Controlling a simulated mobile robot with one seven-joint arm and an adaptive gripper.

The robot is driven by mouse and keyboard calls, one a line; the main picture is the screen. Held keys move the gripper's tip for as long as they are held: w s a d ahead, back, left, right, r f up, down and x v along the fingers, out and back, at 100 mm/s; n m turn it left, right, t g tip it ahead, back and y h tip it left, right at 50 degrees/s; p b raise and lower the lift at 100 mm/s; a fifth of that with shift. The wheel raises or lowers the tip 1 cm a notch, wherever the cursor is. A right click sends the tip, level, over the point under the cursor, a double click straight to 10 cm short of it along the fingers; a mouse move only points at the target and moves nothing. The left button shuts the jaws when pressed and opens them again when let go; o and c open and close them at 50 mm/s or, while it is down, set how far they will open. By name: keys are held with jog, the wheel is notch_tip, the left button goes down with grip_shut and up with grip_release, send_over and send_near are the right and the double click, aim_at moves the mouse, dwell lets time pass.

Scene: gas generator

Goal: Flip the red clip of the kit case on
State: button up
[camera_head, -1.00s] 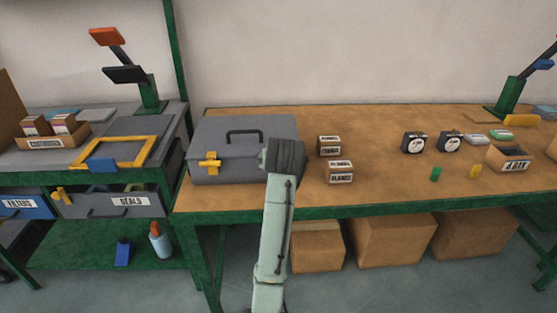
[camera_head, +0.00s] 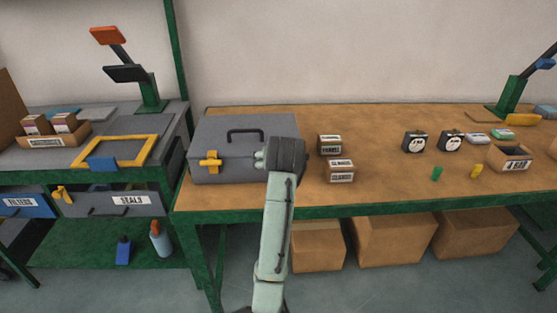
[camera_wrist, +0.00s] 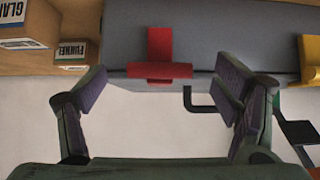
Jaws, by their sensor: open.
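The grey kit case (camera_head: 235,170) sits closed on the left end of the wooden bench, with its dark handle on top. Its yellow clip (camera_head: 210,162) is on the front at the left. The red clip (camera_wrist: 158,58) shows in the wrist view, with a flat plate and a wider bar across it. In the head view my arm hides it. My gripper (camera_wrist: 163,78) is open, with one finger on each side of the red clip and apart from it. The case (camera_wrist: 215,30) and yellow clip (camera_wrist: 310,60) also show in the wrist view.
Small labelled boxes (camera_head: 340,171) stand on the bench just right of my wrist. Gauges (camera_head: 415,142) and a labelled tray (camera_head: 509,158) are farther right. A grey drawer bench (camera_head: 110,208) adjoins on the left. Cardboard boxes (camera_head: 395,240) sit under the bench.

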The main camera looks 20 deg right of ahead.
jog(key=v, duration=0.7)
jog(key=shift+r, duration=0.2)
jog(key=shift+s+a, duration=0.1)
jog(key=shift+s, duration=0.05)
